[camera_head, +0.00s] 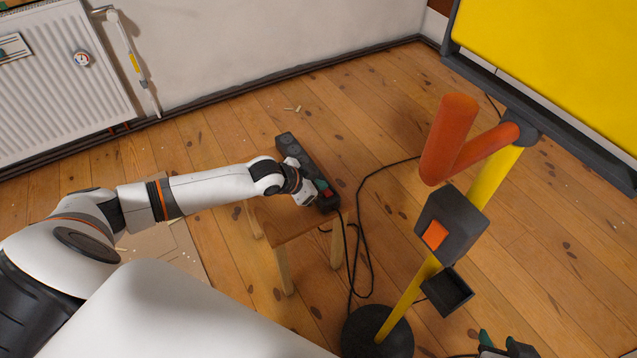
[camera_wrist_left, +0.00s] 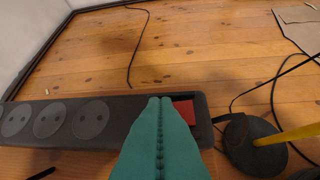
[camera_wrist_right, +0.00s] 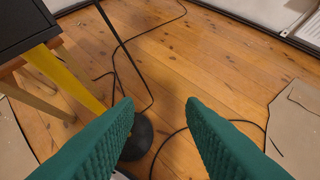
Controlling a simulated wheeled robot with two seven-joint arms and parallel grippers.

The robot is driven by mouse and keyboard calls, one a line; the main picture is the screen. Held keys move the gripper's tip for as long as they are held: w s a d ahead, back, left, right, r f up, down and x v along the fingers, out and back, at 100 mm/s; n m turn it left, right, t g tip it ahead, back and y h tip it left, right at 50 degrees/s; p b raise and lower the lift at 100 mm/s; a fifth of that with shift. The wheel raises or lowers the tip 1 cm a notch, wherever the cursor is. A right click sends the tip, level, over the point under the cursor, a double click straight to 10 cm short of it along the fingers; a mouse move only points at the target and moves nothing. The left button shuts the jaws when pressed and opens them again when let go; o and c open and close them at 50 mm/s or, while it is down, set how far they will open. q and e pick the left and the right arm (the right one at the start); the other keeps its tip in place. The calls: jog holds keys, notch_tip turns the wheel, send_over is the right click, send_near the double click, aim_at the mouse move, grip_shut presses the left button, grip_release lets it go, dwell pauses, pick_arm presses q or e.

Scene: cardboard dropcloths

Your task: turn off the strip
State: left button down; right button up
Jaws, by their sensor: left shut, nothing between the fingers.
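The dark power strip (camera_head: 287,143) lies on a small wooden stool (camera_head: 278,228). In the left wrist view the strip (camera_wrist_left: 42,104) shows several round sockets and a red switch (camera_wrist_left: 185,111) at its right end. The switch also shows in the head view (camera_head: 327,191). My left gripper (camera_head: 320,184) is at the switch end of the strip. Its green fingers (camera_wrist_left: 160,101) are pressed together, empty, in front of the strip just left of the switch, partly covering it. I cannot tell whether they touch it. My right gripper (camera_wrist_right: 160,103) is open and empty, away from the strip.
A yellow stand (camera_head: 402,303) with a dark round base (camera_head: 377,335), a box with an orange button (camera_head: 435,235) and orange handles rises right of the stool. A black cable (camera_head: 362,240) runs over the floor. A radiator (camera_head: 55,80) is at the left wall.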

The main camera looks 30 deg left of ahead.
jog(key=shift+s, duration=0.2)
pick_arm(q)
jog(key=shift+s+d, duration=0.15)
jog(key=shift+d, duration=0.05)
jog(key=shift+s+d+p, duration=0.1)
jog(key=shift+d+p, duration=0.05)
jog(key=shift+p, duration=0.2)
jog(key=shift+s+d+r+p, duration=0.1)
jog(key=shift+s+d+p, duration=0.05)
jog(key=shift+d+p, duration=0.2)
pick_arm(e)
jog(key=s+d+f+g+h, duration=0.1)
jog(key=s+d+f+g, duration=0.1)
jog(key=s+g, duration=0.3)
jog(key=shift+s+d+f, duration=0.25)
jog(key=shift+s+f, duration=0.1)
jog(key=shift+s, duration=0.9)
